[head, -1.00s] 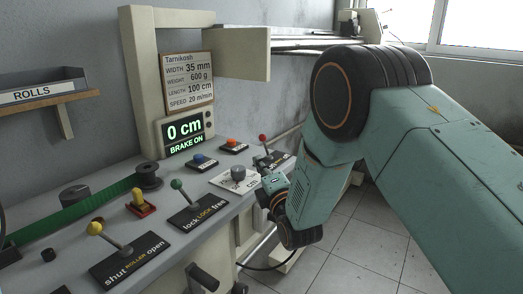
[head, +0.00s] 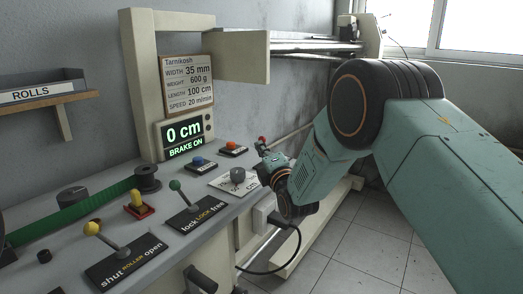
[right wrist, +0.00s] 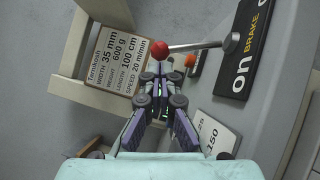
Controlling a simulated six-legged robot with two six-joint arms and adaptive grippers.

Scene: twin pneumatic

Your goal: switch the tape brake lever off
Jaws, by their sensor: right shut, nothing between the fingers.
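The tape brake lever shows in the right wrist view as a red ball knob (right wrist: 159,52) on a metal rod. The rod's pivot sits on a black plate (right wrist: 243,62) reading "on BRAKE"; the plate's other end is cut off. In the head view the red knob (head: 262,139) shows just above my right gripper (head: 266,151), which hides the plate. In the right wrist view my right gripper (right wrist: 160,68) is shut and empty, its fingertips close to the knob; I cannot tell if they touch. The display (head: 184,136) reads "0 cm" and "BRAKE ON". My left gripper is out of view.
The console carries a grey dial (head: 238,175), blue (head: 202,162) and red buttons (head: 233,149), a green-knobbed lock lever (head: 176,187) and a yellow-knobbed roller lever (head: 93,229). A cream frame (head: 139,80) rises behind. The floor at right is open.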

